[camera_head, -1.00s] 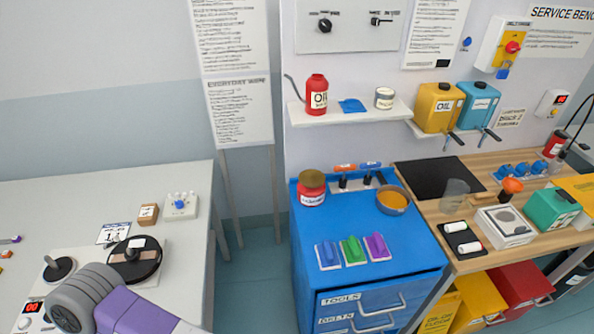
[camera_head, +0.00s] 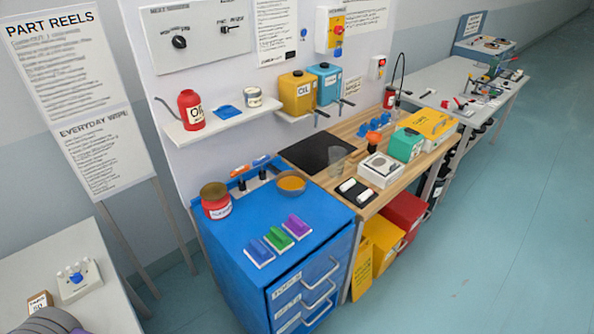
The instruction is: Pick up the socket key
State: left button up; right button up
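I cannot pick out a socket key for certain. A small rack of upright black-handled tools (camera_head: 253,179) stands at the back of the blue drawer cabinet (camera_head: 235,262), with an orange and a blue item beside it; they are too small to identify. More small tools (camera_head: 468,104) lie on the far grey table at the upper right, also too small to name. Neither gripper is in view.
On the cabinet stand a red tin (camera_head: 216,205), an orange-filled bowl (camera_head: 291,184) and blue, green and purple blocks (camera_head: 278,237). The wooden bench (camera_head: 365,199) holds a white box (camera_head: 381,170) and a green container (camera_head: 406,145). The floor (camera_head: 455,250) at the right is clear.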

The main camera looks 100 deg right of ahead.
aim_at(239, 171)
jog(key=z, duration=2.25)
